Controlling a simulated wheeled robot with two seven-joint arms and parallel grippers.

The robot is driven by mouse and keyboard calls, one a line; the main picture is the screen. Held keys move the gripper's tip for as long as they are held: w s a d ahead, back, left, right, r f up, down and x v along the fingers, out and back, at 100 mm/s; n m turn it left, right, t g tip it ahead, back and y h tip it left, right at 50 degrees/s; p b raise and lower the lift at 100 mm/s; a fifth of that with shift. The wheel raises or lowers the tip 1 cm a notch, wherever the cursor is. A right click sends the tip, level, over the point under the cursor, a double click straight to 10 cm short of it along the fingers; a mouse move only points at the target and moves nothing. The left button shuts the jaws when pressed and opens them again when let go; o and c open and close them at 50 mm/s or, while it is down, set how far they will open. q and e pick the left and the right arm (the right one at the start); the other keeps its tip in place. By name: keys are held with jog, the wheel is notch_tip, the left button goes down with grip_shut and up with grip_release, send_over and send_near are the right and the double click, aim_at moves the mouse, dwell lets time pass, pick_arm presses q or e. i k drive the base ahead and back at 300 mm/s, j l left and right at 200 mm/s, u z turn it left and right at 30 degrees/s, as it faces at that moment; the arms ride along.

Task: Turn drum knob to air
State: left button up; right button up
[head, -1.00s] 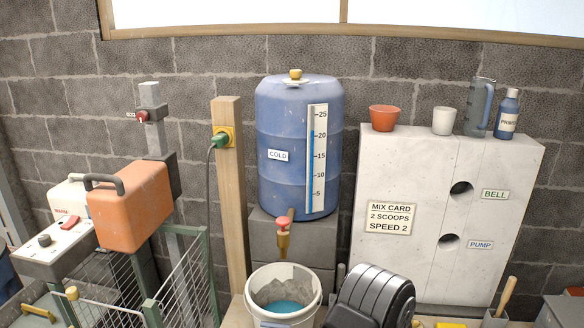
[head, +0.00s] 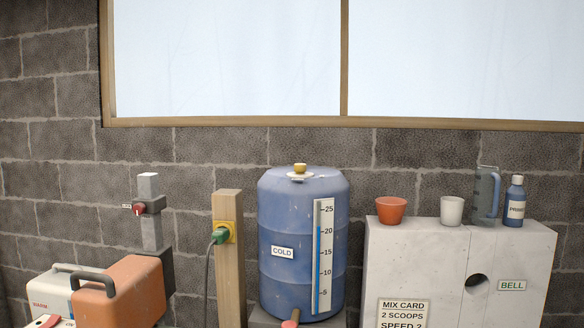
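A blue drum (head: 285,230) labelled COLD stands against the block wall, with a level gauge (head: 323,255) marked 5 to 25 on its front. A small yellow knob (head: 300,168) sits on top of the drum, on a pale plate; its setting is too small to read. The top of the red tap handle (head: 290,323) shows at the drum's foot, cut by the bottom edge. Neither of my grippers is in view.
A wooden post (head: 229,255) with a green plug (head: 220,235) stands left of the drum. An orange case (head: 120,292) is further left. A grey cabinet (head: 510,255) stands right, with an orange pot (head: 391,210), white cup (head: 452,210), jug (head: 487,195) and blue bottle (head: 514,205) on top.

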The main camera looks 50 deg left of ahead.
aim_at(299, 169)
jog(key=j+z, duration=0.1)
jog(key=j, duration=0.55)
jog(key=k+j+z, duration=0.1)
jog(key=j, duration=0.5)
jog(key=k+j+z, duration=0.1)
jog(key=j, duration=0.55)
